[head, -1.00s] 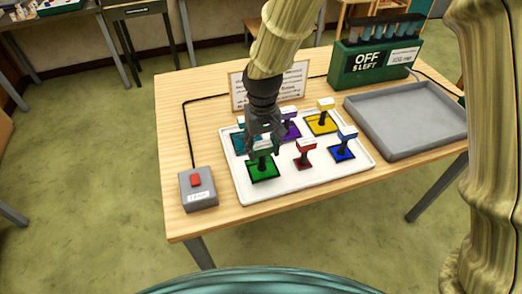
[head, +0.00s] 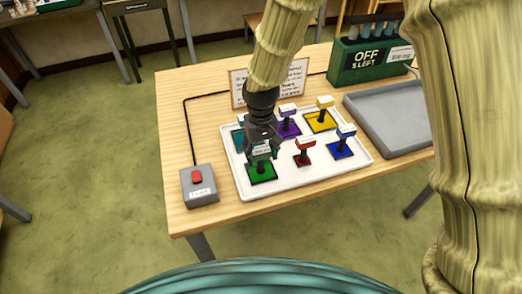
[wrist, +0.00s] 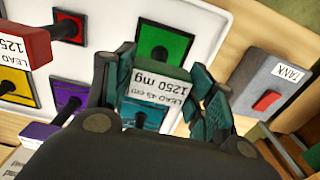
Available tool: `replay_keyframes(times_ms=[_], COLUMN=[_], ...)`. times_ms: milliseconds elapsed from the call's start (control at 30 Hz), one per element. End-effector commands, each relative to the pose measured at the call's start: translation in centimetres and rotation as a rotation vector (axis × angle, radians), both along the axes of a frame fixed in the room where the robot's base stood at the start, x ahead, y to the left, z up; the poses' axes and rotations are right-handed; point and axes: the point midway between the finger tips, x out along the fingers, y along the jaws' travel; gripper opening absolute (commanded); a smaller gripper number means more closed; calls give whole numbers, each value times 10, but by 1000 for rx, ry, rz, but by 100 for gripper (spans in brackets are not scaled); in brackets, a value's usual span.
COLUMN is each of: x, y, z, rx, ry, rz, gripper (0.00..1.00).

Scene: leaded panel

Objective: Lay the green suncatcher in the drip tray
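The green suncatcher (head: 262,172) is a square green plate with a dark stem and a labelled cap. It lies on the white tray (head: 310,180) at its front left corner. My gripper (head: 263,147) is over it, pointing down. In the wrist view my gripper (wrist: 165,70) has its fingers apart on either side of a labelled green cap, with the green plate (wrist: 168,42) just beyond. I cannot see clear contact between fingers and cap. The drip tray (head: 385,122) is the shallow grey tray at the right, empty where visible and partly hidden by my arm.
Teal (head: 238,140), purple (head: 288,128), yellow (head: 321,121), blue (head: 341,149) and red (head: 303,157) suncatchers share the white tray. A grey switch box (head: 199,188) stands at left. A sign (head: 297,75) and a green rack (head: 370,62) stand behind.

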Motion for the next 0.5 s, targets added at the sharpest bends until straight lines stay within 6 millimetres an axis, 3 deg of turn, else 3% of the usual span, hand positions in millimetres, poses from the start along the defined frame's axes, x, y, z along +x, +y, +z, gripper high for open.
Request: replay_keyframes(times_ms=[500], x=[0], y=[0], z=[6], rx=[0], ry=[-1], rz=[-1], gripper=[73])
